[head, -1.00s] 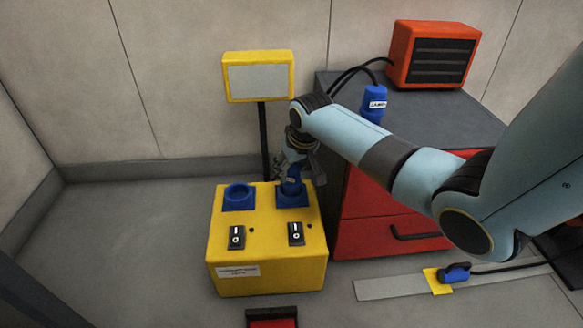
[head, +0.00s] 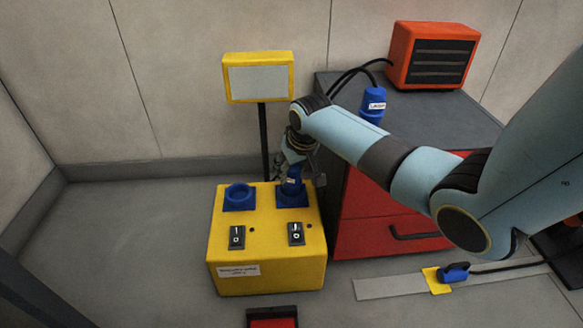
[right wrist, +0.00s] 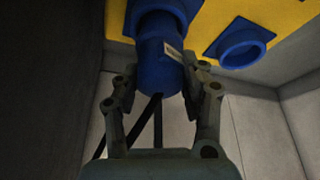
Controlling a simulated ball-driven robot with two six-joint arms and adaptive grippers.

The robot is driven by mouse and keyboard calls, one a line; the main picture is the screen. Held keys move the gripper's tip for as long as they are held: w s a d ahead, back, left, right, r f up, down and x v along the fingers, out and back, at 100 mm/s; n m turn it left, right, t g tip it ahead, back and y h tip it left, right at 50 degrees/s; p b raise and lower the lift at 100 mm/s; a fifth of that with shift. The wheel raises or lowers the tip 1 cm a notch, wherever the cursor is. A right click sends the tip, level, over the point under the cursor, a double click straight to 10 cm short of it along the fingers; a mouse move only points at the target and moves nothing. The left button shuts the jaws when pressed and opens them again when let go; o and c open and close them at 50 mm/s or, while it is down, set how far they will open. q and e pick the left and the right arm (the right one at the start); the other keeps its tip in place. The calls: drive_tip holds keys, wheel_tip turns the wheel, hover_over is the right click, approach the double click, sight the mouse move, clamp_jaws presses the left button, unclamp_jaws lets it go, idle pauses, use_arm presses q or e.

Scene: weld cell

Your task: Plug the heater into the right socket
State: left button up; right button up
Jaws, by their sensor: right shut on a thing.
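The yellow power box (head: 268,262) stands on the floor with two blue sockets on top. The left socket (head: 239,197) is empty. My right gripper (head: 293,172) is above the right socket (head: 292,201), shut on a blue plug (head: 291,187). In the right wrist view the fingers grip the plug (right wrist: 160,62) from both sides, and its far end meets the right socket (right wrist: 165,12); how deep it sits cannot be told. A pale label shows on the plug, unreadable. The orange heater (head: 433,55) stands on the cabinet with black cables behind it. My left gripper is out of view.
A blue labelled plug (head: 372,105) is at the edge of the red-and-grey cabinet (head: 395,205). Another blue plug (head: 455,272) lies on a yellow pad on the floor. A yellow-framed panel (head: 258,78) stands on a post behind the box. Floor at left is clear.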

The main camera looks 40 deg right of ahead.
drive_tip(key=shift+r, duration=0.1)
idle(0.3)
drive_tip(key=shift+p, duration=0.35)
drive_tip(key=shift+f+b, duration=0.3)
drive_tip(key=shift+f, duration=0.35)
drive_tip(key=o, duration=1.1)
drive_tip(key=shift+c, duration=0.2)
